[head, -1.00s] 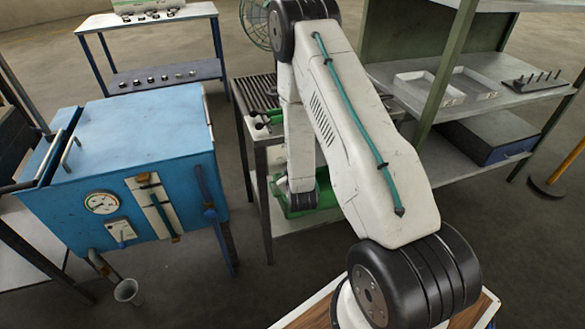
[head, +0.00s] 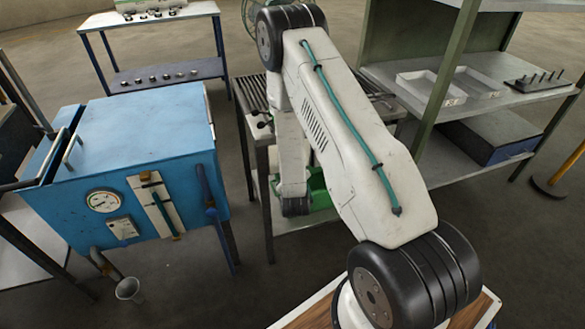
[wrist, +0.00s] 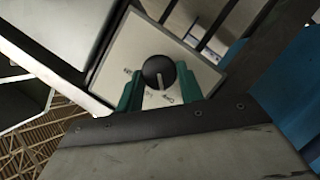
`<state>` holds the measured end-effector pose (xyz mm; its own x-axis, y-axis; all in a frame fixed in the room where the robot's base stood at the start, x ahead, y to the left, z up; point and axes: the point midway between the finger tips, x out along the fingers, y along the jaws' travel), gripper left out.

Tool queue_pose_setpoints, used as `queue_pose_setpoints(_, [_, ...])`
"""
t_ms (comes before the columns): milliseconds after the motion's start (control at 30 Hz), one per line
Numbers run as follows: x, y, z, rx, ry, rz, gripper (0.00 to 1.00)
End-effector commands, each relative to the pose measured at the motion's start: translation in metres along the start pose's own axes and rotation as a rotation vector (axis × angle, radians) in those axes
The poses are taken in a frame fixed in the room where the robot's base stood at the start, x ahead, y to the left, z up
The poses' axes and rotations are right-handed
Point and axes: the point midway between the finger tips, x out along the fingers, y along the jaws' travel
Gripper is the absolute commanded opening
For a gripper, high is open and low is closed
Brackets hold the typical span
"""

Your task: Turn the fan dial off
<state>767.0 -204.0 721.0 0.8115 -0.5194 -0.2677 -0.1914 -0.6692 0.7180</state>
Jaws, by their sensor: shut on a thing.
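The fan dial (wrist: 158,70) is a round black knob on a pale square plate (wrist: 118,62) with small dark markings, too small to read. A light pointer mark shows on the knob's lower side in the wrist view. My gripper (wrist: 160,86) has its green fingers on either side of the knob and is shut on it. In the head view the gripper and dial are hidden behind my arm. Part of the wire-caged fan (head: 250,14) shows at the top, behind my arm.
A blue furnace (head: 150,125) with a gauge stands left. A slatted-top table (head: 256,92) stands behind my arm, with a green bin (head: 319,186) on its lower shelf. A shelf unit with white trays (head: 432,88) is at the right. Open floor lies between furnace and table.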

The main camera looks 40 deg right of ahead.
Motion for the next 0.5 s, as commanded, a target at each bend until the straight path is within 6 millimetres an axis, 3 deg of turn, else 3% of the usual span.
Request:
queue_pose_setpoints(67, [0.0002,0.0017,0.0008,0.000,-0.002,0.005,0.14])
queue_pose_setpoints(100, [0.0002,0.0017,0.0008,0.000,-0.002,0.005,0.40])
queue_pose_setpoints(167, [0.0002,0.0015,0.0007,0.000,-0.002,0.004,0.56])
queue_pose_setpoints(500, [-0.0030,-0.0005,-0.0004,-0.001,0.000,-0.001,0.59])
